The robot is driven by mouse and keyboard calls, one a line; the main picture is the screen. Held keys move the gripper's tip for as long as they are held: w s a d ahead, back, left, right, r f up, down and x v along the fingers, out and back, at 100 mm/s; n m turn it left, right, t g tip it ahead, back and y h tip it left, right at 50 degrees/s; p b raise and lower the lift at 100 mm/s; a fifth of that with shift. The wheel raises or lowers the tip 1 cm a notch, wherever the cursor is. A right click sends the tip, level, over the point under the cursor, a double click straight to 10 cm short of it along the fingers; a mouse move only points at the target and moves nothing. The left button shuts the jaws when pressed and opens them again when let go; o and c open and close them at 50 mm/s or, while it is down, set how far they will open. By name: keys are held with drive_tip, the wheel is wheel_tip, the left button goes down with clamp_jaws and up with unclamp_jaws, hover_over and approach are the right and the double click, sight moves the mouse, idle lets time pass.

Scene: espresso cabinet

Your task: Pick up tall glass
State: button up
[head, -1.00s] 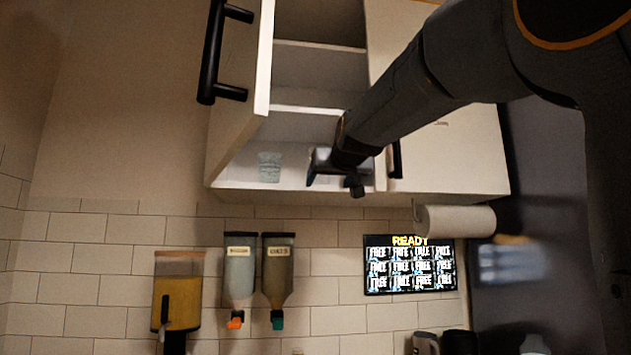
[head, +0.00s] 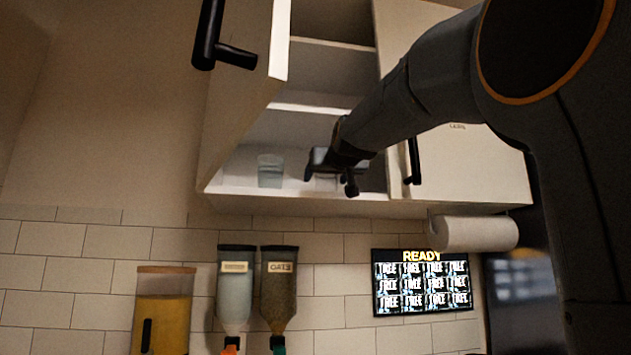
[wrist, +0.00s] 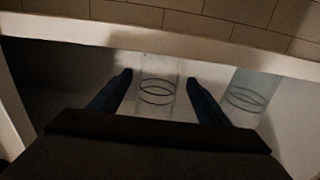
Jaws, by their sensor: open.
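A clear glass (wrist: 158,92) stands between the two fingers of my gripper (wrist: 158,78) in the wrist view, with dark rings showing through it. I cannot tell whether the fingers touch it. My gripper is open. A second, bluish clear glass (wrist: 250,97) stands beside it, outside the fingers, at the right of the wrist view. In the head view this bluish glass (head: 270,171) stands upright on the cabinet's bottom shelf, left of my gripper (head: 328,181). The glass between my fingers is mostly hidden there. I cannot tell which glass is taller.
The cabinet's left door (head: 240,95) stands open, with its black handle at the upper left. The right door (head: 455,150) looks shut. A shelf (head: 312,109) lies above my gripper. Dispensers (head: 235,290), a paper roll (head: 475,232) and a screen (head: 422,283) are below the cabinet.

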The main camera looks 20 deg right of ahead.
drive_tip(key=w, duration=0.2)
drive_tip(key=w+d+p, duration=0.1)
drive_tip(key=w, duration=0.2)
drive_tip(key=shift+w+d+r+p, duration=0.15)
drive_tip(key=shift+w+r+p, duration=0.05)
drive_tip(key=shift+w+p, duration=0.1)
drive_tip(key=shift+s, duration=0.1)
drive_tip(key=c, duration=1.3)
